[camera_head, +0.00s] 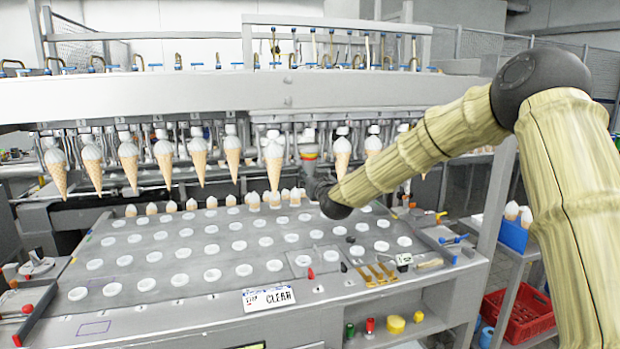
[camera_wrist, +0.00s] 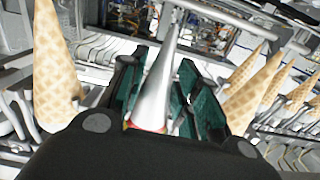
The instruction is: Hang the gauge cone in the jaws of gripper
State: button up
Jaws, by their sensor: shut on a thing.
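The gauge cone (camera_wrist: 158,80) is a smooth silver cone with a red and yellow band at its wide end, seen in the wrist view. My gripper (camera_wrist: 160,92) is shut on it, with teal finger pads on both sides. The cone points the same way as the wafer cones beside it. In the head view my gripper (camera_head: 318,185) is at the hanging row, and the gauge cone's red and yellow band (camera_head: 309,154) shows just above it. Its lower part is hidden. It lines up with a gap in the row; I cannot tell whether the machine's jaws touch it.
Wafer cones (camera_head: 273,163) with white tops hang on both sides, close to my gripper; one wafer cone (camera_wrist: 55,75) is near its left in the wrist view. Below is a grey table (camera_head: 230,285) with round holders, short cones along its back and a "CLEAR" card (camera_head: 268,298).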

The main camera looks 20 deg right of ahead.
jog(key=shift+f, duration=0.2)
dwell(0.4)
jog(key=o, duration=0.9)
jog(key=shift+o, duration=0.2)
jog(key=o, duration=0.3)
jog(key=s+b, duration=0.1)
jog(key=s, duration=0.8)
jog(key=shift+d+b, duration=0.15)
jog(key=shift+b, duration=0.25)
dwell(0.6)
